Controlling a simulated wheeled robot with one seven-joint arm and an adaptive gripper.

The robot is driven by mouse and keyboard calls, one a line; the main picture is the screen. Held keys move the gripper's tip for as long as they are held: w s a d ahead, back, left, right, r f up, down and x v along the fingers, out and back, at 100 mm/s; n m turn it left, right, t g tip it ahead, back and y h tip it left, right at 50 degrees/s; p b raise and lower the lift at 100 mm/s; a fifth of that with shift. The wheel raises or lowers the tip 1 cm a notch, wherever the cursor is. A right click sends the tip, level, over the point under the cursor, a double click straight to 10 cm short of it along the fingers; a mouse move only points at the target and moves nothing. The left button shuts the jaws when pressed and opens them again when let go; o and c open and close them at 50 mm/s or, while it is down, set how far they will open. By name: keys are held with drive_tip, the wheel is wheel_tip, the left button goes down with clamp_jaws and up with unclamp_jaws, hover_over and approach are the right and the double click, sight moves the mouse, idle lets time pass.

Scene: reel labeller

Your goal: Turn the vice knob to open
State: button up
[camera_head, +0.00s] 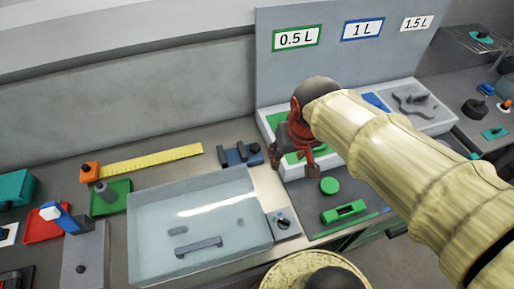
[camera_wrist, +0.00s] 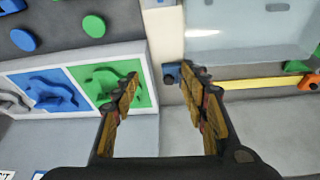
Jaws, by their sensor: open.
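The blue vice (camera_head: 232,159) sits on the bench near the back wall, with dark upright jaws. Its dark knob (camera_head: 255,147) is on the right end, facing the trays. My gripper (camera_head: 296,155) is open and empty, over the green-marked tray to the right of the vice and apart from it. In the wrist view my gripper (camera_wrist: 163,82) has its two fingers spread wide. The blue vice end (camera_wrist: 170,70) shows between and beyond the fingertips, partly hidden by the right finger.
A clear-lidded box (camera_head: 190,225) stands in front of the vice. A yellow ruler (camera_head: 150,161) lies to its left. The green-marked tray (camera_head: 268,118) is close on the right, below the volume-label panel (camera_head: 340,55). A narrow pale bench strip (camera_head: 268,190) is clear.

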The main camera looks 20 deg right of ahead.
drive_tip(key=w+d+r+n+t+h+p, duration=0.15)
drive_tip(key=w+d+r, duration=0.3)
drive_tip(key=w, duration=0.45)
drive_tip(key=w+d+r+n+t+h+p, duration=0.1)
drive_tip(key=w+d+r+n+t+h, duration=0.15)
drive_tip(key=w+d, duration=0.4)
drive_tip(key=w+a+f+n+t+y+p, duration=0.1)
drive_tip(key=w+p, duration=0.1)
drive_tip(key=w, duration=0.6)
drive_tip(key=w+a+f+n+t+y+p, duration=0.1)
drive_tip(key=w+f+n+p, duration=0.1)
drive_tip(key=w, duration=0.5)
drive_tip(key=n+g+y+p, duration=0.6)
drive_tip(key=g+y+p, duration=0.1)
approach(255, 147)
drive_tip(key=shift+h, duration=0.3)
drive_tip(key=b+x, duration=0.1)
drive_tip(key=x, duration=0.7)
drive_tip(key=shift+w+a+f+b, duration=0.15)
drive_tip(key=shift+b, duration=0.2)
drive_tip(key=c, duration=0.4)
drive_tip(key=c, duration=0.5)
